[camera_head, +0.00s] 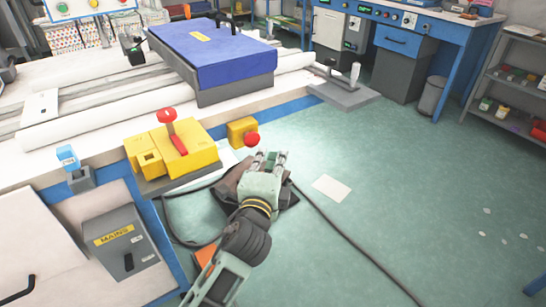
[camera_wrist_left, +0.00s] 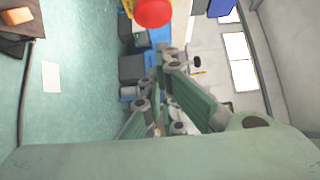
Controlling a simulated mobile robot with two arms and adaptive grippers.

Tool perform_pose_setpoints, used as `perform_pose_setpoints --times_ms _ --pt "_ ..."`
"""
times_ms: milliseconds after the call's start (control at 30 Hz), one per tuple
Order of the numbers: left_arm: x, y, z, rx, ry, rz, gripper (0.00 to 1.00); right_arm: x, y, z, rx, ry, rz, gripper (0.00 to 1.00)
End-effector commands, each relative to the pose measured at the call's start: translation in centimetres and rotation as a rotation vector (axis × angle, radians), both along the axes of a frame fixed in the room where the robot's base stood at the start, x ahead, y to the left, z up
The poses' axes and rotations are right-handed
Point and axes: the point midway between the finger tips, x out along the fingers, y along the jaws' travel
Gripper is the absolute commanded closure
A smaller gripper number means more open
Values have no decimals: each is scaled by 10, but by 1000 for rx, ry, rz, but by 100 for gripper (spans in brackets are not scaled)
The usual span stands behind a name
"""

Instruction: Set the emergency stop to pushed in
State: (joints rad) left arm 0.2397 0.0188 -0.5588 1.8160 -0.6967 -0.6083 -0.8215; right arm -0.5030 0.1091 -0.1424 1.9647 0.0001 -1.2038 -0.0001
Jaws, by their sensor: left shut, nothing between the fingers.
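The emergency stop is a red mushroom button (camera_head: 252,139) on a small yellow box (camera_head: 238,129), fixed to the front edge of the machine bench. The button also shows large at the top of the left wrist view (camera_wrist_left: 153,12), with a bit of its yellow box beside it. I cannot tell whether it is in or out. My left gripper (camera_head: 270,156) is shut and empty, just in front of and slightly right of the button in the head view, apart from it. Its fingers (camera_wrist_left: 163,105) also show in the left wrist view. My right gripper is not in view.
A yellow block with a red lever (camera_head: 170,120) stands left of the button. A grey MAINS switch box (camera_head: 122,250) is at lower left. A blue-topped block (camera_head: 215,55) lies on the bench. A dark cable crosses the floor. The green floor to the right is mostly clear.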

Motion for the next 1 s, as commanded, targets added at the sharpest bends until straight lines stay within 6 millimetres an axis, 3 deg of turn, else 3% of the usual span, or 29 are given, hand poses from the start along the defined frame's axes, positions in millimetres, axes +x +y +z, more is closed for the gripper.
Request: perform_pose_setpoints --times_ms 533,867,967,1000 --pt "-88 13 0 -2 1 -4 100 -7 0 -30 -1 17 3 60" --pt "-100 15 -2 -6 6 -2 100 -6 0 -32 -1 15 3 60" --pt "-99 23 -23 -47 66 16 100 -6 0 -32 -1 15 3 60" --pt "-99 29 -39 -81 114 32 100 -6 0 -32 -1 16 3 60"
